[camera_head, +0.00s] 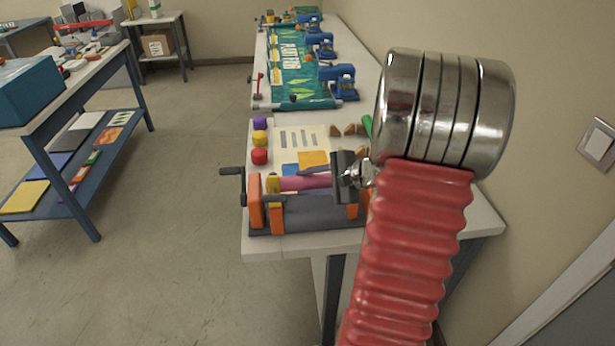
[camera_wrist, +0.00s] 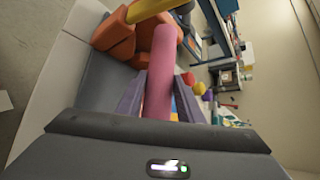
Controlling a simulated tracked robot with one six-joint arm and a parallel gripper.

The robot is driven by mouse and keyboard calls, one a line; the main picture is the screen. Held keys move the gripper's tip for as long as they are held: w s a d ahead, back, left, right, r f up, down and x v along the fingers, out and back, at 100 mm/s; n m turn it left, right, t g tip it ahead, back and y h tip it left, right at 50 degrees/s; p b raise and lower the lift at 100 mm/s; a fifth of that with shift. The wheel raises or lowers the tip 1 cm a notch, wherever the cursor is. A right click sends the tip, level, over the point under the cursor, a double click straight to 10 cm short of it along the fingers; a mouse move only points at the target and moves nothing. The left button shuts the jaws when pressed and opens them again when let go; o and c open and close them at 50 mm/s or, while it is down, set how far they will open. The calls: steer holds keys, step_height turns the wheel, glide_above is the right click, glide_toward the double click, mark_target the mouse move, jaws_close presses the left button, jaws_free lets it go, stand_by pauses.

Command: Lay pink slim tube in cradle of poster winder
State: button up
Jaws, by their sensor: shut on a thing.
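The pink slim tube (camera_wrist: 162,70) is held lengthwise between the two purple fingers of my gripper (camera_wrist: 160,92) in the wrist view. Its far end overlaps the orange end support of the poster winder (camera_wrist: 118,38). In the head view the pink tube (camera_head: 305,183) lies level above the dark base of the poster winder (camera_head: 300,217), between its orange uprights. A dark crank handle sticks out at the winder's left. My gripper (camera_head: 338,180) covers the tube's right end there. I cannot tell whether the tube touches the cradle.
Purple, yellow and red round pieces (camera_head: 259,140) stand behind the winder, beside a printed sheet (camera_head: 300,140). A green poster machine (camera_head: 290,75) and blue devices (camera_head: 340,80) fill the bench further back. A wall runs close along the right.

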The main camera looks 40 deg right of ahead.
steer(key=shift+f, duration=2.05)
steer(key=o, duration=1.1)
steer(key=shift+o, duration=0.2)
steer(key=v, duration=1.3)
steer(key=shift+s, duration=0.35)
steer(key=shift+d+r, duration=0.15)
